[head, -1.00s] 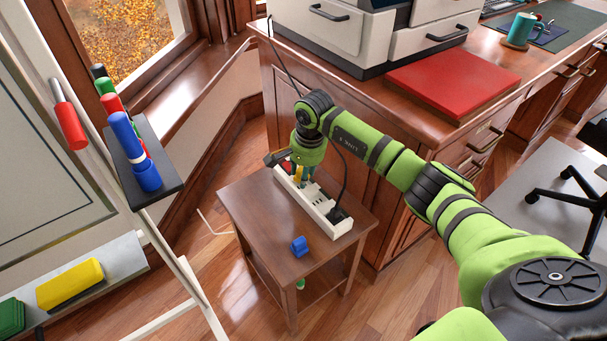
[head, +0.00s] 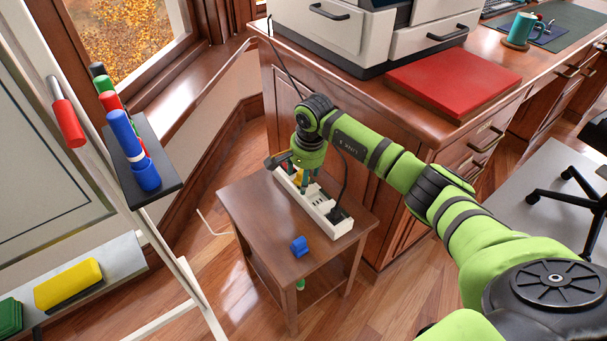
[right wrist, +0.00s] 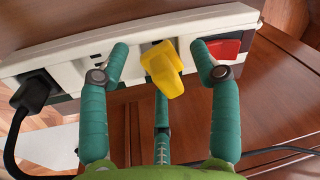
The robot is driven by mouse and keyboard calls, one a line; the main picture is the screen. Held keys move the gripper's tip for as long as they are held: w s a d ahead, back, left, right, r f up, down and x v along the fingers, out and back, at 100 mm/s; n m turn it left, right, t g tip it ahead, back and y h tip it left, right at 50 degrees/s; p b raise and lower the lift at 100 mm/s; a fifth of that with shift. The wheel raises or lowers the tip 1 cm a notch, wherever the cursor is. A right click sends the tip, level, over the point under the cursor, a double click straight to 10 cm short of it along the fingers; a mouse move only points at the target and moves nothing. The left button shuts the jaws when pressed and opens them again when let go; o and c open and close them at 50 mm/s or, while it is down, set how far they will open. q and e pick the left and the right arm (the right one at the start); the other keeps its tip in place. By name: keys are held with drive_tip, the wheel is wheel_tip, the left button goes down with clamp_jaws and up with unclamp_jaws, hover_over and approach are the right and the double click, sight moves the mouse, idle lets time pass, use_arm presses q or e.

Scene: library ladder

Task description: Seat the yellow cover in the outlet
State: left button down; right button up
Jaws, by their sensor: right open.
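The yellow cover (right wrist: 163,68) is at an outlet of the white power strip (right wrist: 75,51), with its grip part sticking out towards my right wrist camera and looking slightly askew. How deep it sits I cannot tell. My right gripper (right wrist: 160,62) is open, with one teal finger on each side of the cover, apart from it, and a third finger below. In the head view the right gripper (head: 308,180) is over the far end of the strip (head: 318,208), partly hiding the cover. My left gripper is not in view.
A black plug (right wrist: 36,90) with a cord fills one end of the strip; a red switch (right wrist: 223,48) is at the other. A blue piece (head: 299,246) lies on the small wooden table (head: 262,225). A wooden cabinet (head: 380,190) stands close behind; a whiteboard stand (head: 190,285) is at left.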

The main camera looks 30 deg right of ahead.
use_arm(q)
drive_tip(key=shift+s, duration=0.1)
use_arm(e)
drive_tip(key=shift+r, duration=0.1)
drive_tip(key=shift+d+r+p, duration=0.1)
drive_tip(key=shift+r+p, duration=0.35)
drive_tip(key=shift+r, duration=0.35)
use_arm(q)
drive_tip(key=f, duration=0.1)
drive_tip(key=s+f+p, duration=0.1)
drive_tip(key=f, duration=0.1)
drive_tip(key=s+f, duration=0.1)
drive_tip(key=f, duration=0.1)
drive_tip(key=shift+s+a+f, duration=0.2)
use_arm(e)
wheel_tip(320, 180, up, 11)
drive_tip(key=s, duration=0.2)
drive_tip(key=shift+f, duration=0.2)
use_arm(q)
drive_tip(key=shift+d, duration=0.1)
use_arm(e)
drive_tip(key=shift+d, duration=0.1)
